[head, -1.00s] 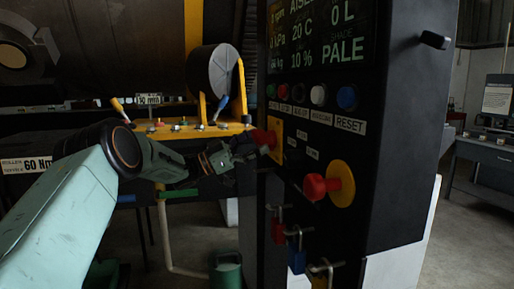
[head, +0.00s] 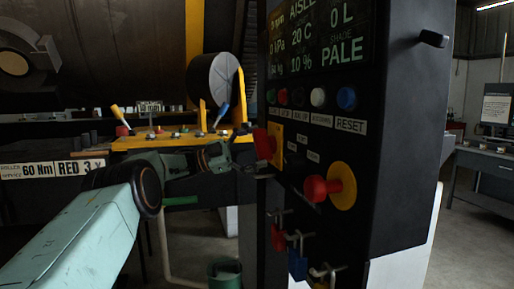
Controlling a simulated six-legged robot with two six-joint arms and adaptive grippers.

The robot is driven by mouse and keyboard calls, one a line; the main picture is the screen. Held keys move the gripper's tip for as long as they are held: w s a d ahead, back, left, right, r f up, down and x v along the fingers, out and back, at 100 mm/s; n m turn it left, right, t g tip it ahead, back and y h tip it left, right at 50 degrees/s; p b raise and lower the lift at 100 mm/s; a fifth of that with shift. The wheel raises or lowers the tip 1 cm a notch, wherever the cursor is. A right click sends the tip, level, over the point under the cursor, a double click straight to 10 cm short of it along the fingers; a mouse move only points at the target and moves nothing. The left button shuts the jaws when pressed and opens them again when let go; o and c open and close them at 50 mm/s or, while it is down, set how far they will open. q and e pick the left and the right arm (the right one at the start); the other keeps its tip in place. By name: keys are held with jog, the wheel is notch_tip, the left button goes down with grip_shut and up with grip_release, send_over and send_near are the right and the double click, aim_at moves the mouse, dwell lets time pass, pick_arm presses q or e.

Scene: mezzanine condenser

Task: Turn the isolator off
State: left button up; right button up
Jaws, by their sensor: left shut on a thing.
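The isolator is a red handle (head: 262,144) on a yellow plate (head: 276,144), on the left face of the black control cabinet (head: 405,160). My left gripper (head: 248,163) reaches in from the left and is shut on the red handle at its near-left side. The dark fingers partly blend into the shadow there, so the exact contact is hard to see. The handle's angle is hard to judge. My right gripper is not in view.
A red mushroom button (head: 318,188) on a yellow disc sits right of the isolator. Red and blue padlocks (head: 297,263) hang below. Coloured buttons (head: 347,98) and a display (head: 318,40) are above. A yellow bench (head: 170,140) with small levers stands behind my arm.

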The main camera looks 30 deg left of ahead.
pick_arm(q)
jog(key=shift+r, duration=0.1)
dwell(0.3)
jog(key=o, duration=0.8)
jog(key=shift+d, duration=0.1)
jog(key=v, duration=0.7)
jog(key=x, duration=0.7)
jog(key=shift+n, duration=0.3)
